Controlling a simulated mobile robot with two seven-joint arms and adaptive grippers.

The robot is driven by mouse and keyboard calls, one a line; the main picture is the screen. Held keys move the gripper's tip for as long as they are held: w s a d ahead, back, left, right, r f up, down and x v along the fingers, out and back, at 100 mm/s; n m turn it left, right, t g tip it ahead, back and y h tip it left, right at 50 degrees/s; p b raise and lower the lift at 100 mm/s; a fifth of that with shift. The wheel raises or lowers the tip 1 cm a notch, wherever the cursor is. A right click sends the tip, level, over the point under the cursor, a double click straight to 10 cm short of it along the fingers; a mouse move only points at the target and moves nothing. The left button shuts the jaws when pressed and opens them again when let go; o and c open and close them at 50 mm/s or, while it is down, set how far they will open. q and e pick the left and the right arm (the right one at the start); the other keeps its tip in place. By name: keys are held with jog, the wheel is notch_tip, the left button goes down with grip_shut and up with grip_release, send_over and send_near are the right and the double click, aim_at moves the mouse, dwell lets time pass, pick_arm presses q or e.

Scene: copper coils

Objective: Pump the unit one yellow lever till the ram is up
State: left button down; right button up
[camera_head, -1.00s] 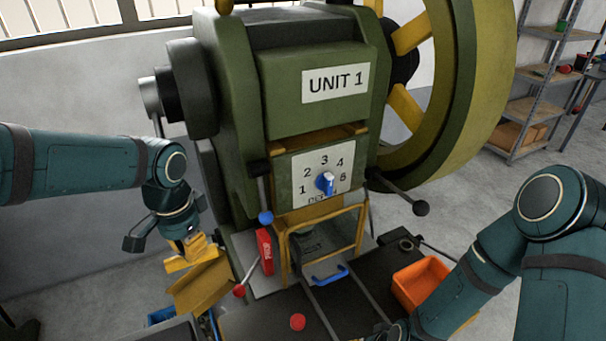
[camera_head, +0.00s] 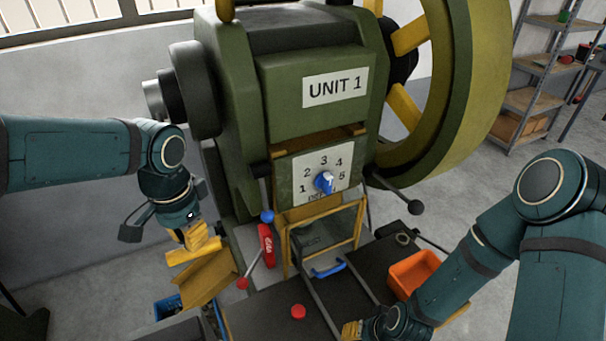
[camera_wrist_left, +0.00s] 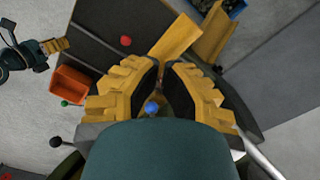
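The green press marked UNIT 1 (camera_head: 335,88) fills the middle of the head view. A yellow-framed guard (camera_head: 325,212) stands at its front; the ram behind it is not clearly visible. I cannot pick out a yellow lever. Rods with a blue knob (camera_head: 267,216), a red knob (camera_head: 243,283) and a black knob (camera_head: 416,207) show at the front. My left gripper (camera_head: 193,251) hangs left of the press, above a yellow chute (camera_head: 208,282). In the left wrist view its fingers (camera_wrist_left: 163,80) stand apart with nothing clearly held. My right gripper (camera_head: 352,329) is low at the bottom edge, small and partly hidden.
An orange bin (camera_head: 413,270) sits right of the guard, and a red button (camera_head: 298,311) is on the dark table. A red box (camera_head: 266,246) stands left of the guard. A large flywheel (camera_head: 470,80) is at right. A blue bin (camera_head: 168,307) is below the chute.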

pick_arm(q)
jog(key=shift+f+b, duration=0.5)
jog(key=shift+f, duration=0.2)
pick_arm(e)
jog(key=shift+f, duration=0.5)
pick_arm(q)
jog(key=shift+f, duration=0.25)
jog(key=f+b, duration=0.1)
jog(key=w+f+b, duration=0.1)
jog(key=f, duration=0.1)
jog(key=w+a+f+b, duration=0.1)
jog(key=shift+a+f, duration=0.1)
jog(key=shift+f, duration=0.3)
pick_arm(e)
notch_tip(320, 180, down, 4)
jog(key=shift+r, duration=0.25)
pick_arm(q)
jog(key=shift+f+b, duration=0.1)
jog(key=shift+b, duration=0.2)
